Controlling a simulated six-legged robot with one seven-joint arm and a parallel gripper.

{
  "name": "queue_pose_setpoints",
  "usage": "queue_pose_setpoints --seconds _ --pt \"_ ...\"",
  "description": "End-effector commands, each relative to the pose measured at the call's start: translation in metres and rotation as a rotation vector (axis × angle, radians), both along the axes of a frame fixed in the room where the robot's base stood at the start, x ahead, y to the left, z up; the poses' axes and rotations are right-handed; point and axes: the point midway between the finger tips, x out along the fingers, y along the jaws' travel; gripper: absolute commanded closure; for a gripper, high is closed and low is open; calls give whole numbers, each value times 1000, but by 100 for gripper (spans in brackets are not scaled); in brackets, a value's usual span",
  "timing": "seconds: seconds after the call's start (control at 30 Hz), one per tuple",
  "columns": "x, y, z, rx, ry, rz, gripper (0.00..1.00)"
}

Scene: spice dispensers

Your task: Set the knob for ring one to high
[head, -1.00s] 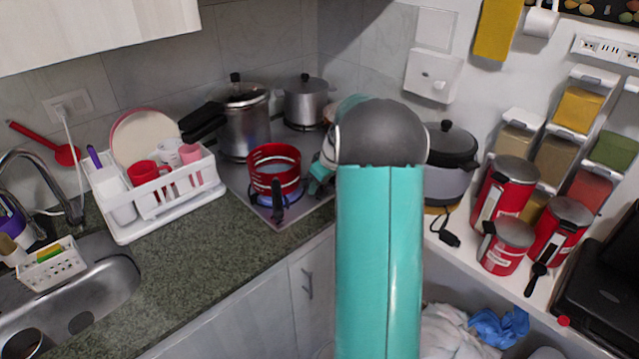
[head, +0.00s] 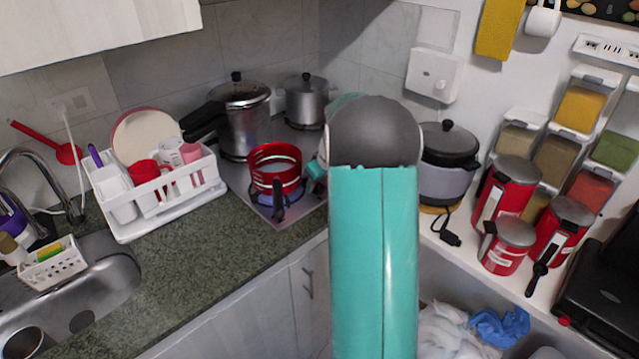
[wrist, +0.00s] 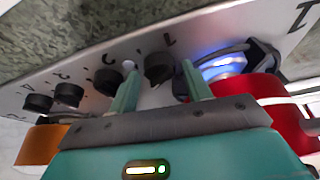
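In the wrist view, the knob marked 1 (wrist: 158,68) is a black round knob on the grey stove panel (wrist: 85,58). My gripper (wrist: 160,68) is open, with one teal finger on each side of this knob. I cannot tell whether the fingers touch it. A blue flame glow (wrist: 221,65) shows at the burner to the right. Several other black knobs, such as the one marked 2 (wrist: 108,80), are in a row to the left. In the head view, my arm hides most of my gripper beside the stove top (head: 235,180).
A red pot (head: 275,165) stands on the front of the stove, close to my gripper in the wrist view (wrist: 272,92). A pressure cooker (head: 240,125) and a steel pot (head: 306,103) stand behind. A dish rack (head: 150,215) is to the left.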

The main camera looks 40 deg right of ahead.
Motion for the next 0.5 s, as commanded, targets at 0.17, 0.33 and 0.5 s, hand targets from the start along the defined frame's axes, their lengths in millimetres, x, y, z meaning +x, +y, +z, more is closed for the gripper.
queue_pose_setpoints --seconds 0.17,0.33,0.5 --pt "-1 0 -1 1 2 0 43" --pt "-1 0 0 1 2 0 43" --pt "-7 0 15 0 1 0 43"
